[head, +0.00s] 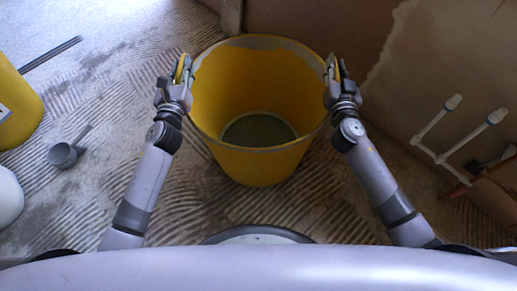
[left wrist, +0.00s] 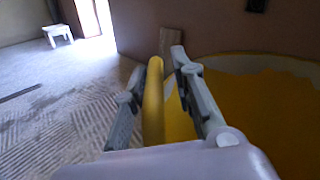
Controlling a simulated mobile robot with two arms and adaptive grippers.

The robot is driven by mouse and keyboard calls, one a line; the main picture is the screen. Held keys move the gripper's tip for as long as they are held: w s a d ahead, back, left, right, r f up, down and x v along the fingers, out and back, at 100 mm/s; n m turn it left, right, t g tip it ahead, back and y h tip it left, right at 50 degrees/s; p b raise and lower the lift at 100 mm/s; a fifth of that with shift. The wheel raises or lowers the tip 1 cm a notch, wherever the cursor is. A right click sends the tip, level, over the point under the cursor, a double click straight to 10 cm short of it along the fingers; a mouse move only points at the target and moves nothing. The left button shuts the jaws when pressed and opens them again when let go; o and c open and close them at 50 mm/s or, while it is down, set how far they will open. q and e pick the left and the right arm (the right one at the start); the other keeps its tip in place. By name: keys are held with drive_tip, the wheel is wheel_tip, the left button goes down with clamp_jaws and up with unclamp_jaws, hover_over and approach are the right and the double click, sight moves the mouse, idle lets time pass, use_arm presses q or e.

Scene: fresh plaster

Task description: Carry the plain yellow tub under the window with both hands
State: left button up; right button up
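The plain yellow tub (head: 255,165) stands upright and open in front of me in the head view, with a dark round bottom inside. My left gripper (head: 181,70) is at its left rim. In the left wrist view its two fingers (left wrist: 157,80) stand apart on either side of a yellow handle (left wrist: 153,105), with gaps beside it; the tub's inside (left wrist: 260,115) lies to the right. My right gripper (head: 335,70) is at the tub's right rim, with a bit of yellow between its fingers; whether they press on it is unclear. No window is identifiable.
A second yellow container (head: 15,105) with a label stands at the left. A grey scoop (head: 65,154) and dark rods (head: 50,54) lie on the ridged floor. White pipes (head: 465,140) are at the right wall. A white stool (left wrist: 57,33) stands far off near a bright opening (left wrist: 88,15).

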use_arm(q)
drive_tip(key=shift+o, duration=1)
drive_tip(key=shift+r, duration=0.1)
use_arm(e)
drive_tip(key=shift+o, duration=1)
drive_tip(key=shift+a, duration=0.15)
use_arm(q)
drive_tip(key=shift+a, duration=0.1)
drive_tip(key=shift+s, duration=0.25)
use_arm(e)
drive_tip(key=shift+s, duration=0.15)
use_arm(q)
drive_tip(key=s, duration=1.1)
drive_tip(key=shift+s+a, duration=0.25)
use_arm(e)
drive_tip(key=s, duration=1.1)
drive_tip(key=shift+s, duration=0.4)
use_arm(q)
drive_tip(key=shift+d, duration=0.1)
use_arm(e)
drive_tip(key=shift+a+r, duration=0.1)
drive_tip(key=shift+a, duration=0.1)
